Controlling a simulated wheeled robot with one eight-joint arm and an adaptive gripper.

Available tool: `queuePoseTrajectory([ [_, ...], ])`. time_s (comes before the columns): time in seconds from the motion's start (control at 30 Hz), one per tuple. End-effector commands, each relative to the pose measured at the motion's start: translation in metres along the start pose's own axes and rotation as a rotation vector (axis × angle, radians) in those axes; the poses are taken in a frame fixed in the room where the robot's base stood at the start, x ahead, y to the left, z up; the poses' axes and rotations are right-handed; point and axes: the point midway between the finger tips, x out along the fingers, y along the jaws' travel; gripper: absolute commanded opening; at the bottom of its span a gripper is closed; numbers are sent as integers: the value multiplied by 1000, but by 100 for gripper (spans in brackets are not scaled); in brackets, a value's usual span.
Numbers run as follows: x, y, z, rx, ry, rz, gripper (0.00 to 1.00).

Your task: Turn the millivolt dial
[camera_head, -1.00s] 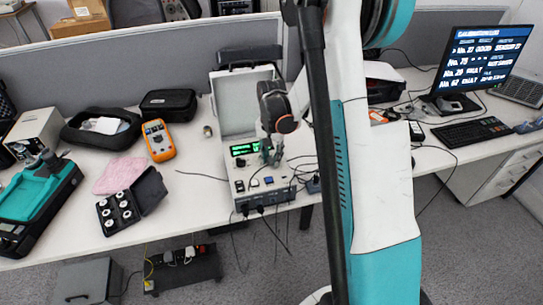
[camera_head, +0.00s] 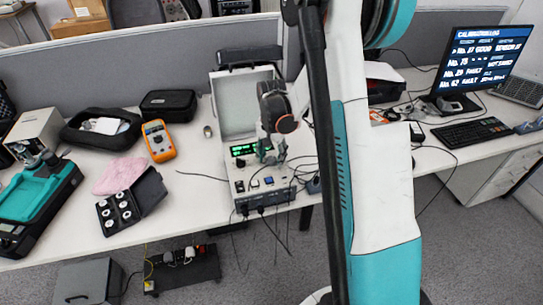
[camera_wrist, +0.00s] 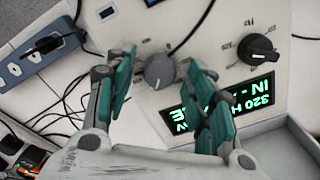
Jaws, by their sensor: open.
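In the wrist view, a grey round dial (camera_wrist: 159,71) stands on the pale panel of the calibrator, between the two teal-padded fingers of my gripper (camera_wrist: 160,88). The fingers are open, one on each side of it, with a visible gap to each. A second, black knob (camera_wrist: 258,49) sits on the panel to the right. The wrist view does not let me read which one is marked millivolt. A green-lit display (camera_wrist: 225,105) lies below the grey dial. In the head view, my gripper (camera_head: 268,154) is at the front panel of the calibrator (camera_head: 247,103), partly covering it.
A grey socket block (camera_wrist: 38,52) and black cables lie left in the wrist view. In the head view, an orange multimeter (camera_head: 158,141), a black case of discs (camera_head: 125,206) and a teal-and-black device (camera_head: 38,198) stand left. A monitor (camera_head: 487,58) is right.

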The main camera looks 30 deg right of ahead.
Motion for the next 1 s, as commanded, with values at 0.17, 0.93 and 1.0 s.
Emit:
queuePoseTrajectory([
  [0.17,-19,0,0,0,0,0,49],
  [0.93,-119,0,0,0,0,0,49],
  [1.0,-119,0,0,0,0,0,49],
])
